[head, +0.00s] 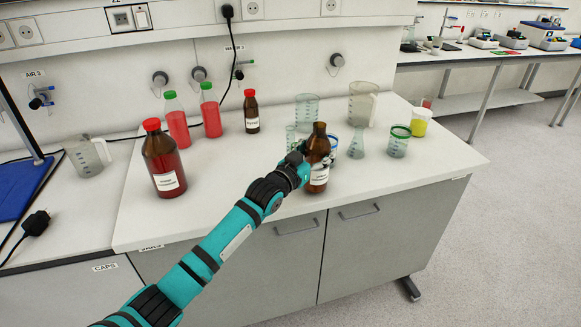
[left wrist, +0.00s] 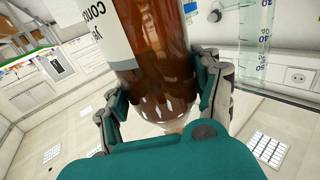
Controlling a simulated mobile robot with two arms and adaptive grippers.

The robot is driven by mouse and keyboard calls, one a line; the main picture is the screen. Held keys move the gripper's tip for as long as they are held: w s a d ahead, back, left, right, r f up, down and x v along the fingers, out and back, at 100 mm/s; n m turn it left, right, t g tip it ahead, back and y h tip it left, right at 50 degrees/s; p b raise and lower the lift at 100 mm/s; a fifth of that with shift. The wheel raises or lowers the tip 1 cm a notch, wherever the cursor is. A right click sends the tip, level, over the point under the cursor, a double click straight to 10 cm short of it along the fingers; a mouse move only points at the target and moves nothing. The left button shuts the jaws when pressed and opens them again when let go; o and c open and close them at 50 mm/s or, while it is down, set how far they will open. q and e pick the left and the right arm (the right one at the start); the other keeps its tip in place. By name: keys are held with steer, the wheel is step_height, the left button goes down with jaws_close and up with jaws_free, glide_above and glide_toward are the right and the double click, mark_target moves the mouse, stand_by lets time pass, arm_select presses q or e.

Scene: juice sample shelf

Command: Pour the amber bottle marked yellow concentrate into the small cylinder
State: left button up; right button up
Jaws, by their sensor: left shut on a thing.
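My left gripper (head: 303,163) is shut on an open amber bottle (head: 318,143) with a white label, near the bench's front edge. The bottle is upright in the head view, and no cap shows on its neck. In the left wrist view the bottle (left wrist: 158,50) sits between both fingers of the gripper (left wrist: 163,110), its label partly reading "conc" and "Ye". A slim clear graduated cylinder (left wrist: 256,42) stands to the right of the bottle there. In the head view a small cylinder (head: 291,133) shows just left of the bottle, partly hidden by the gripper. My right gripper is not in view.
A red-capped brown bottle (head: 163,160) and red bottles (head: 177,122) stand left. The bench top (head: 225,178) is clear at front centre.

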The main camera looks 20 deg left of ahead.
mark_target(328, 148)
arm_select(q)
steer(key=shift+s+d+r, duration=0.1)
steer(key=shift+r, duration=0.25)
steer(key=d+r+p, duration=0.1)
steer(key=p, duration=0.1)
steer(key=s+d+r+p, duration=0.1)
steer(key=shift+d+r+p, duration=0.15)
steer(key=shift+d+p, duration=0.25)
steer(key=shift+s+d+r, duration=0.1)
steer(key=shift+s+d, duration=0.15)
steer(key=shift+d, duration=0.1)
stand_by(1.3)
